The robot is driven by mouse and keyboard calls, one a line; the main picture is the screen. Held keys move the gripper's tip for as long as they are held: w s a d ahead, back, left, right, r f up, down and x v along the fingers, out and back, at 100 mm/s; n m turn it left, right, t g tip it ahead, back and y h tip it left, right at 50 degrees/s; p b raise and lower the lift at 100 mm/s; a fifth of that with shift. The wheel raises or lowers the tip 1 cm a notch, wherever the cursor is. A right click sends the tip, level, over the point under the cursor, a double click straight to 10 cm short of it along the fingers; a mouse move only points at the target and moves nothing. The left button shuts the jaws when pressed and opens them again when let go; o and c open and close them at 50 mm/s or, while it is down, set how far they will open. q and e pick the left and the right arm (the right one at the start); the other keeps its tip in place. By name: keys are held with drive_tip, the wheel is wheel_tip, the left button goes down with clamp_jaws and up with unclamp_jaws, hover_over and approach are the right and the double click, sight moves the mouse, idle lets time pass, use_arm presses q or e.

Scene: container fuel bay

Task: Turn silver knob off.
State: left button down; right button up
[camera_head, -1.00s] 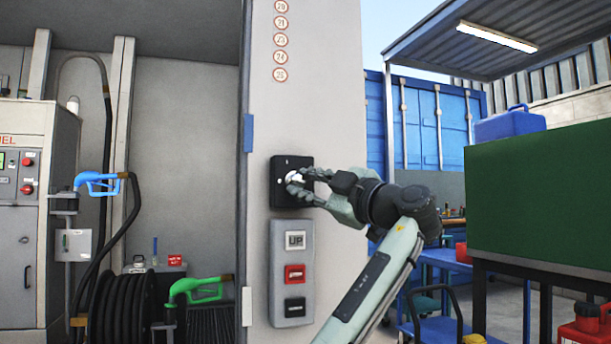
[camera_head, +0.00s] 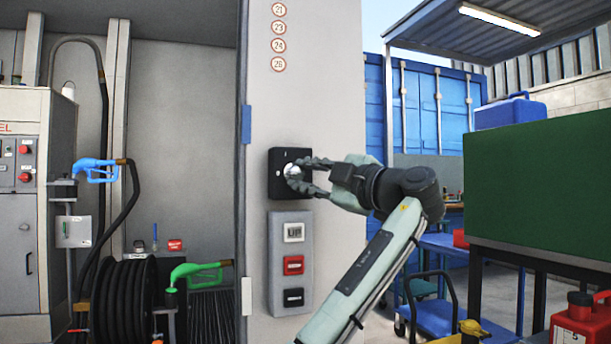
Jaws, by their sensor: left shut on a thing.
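The silver knob (camera_head: 291,170) sits on a black square switch plate (camera_head: 276,186) on the pale pillar. My right gripper is not in view.
Below the plate is a grey button box (camera_head: 290,262) with UP, red and black buttons. Left are a blue nozzle (camera_head: 97,170), a green nozzle (camera_head: 196,272) and a hose reel (camera_head: 122,298). Right stand a green panel (camera_head: 537,197) and a blue cart (camera_head: 440,315).

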use_arm(q)
drive_tip(key=c, duration=1.3)
unclamp_jaws()
drive_tip(key=v, duration=1.2)
drive_tip(key=shift+s+f, duration=0.1)
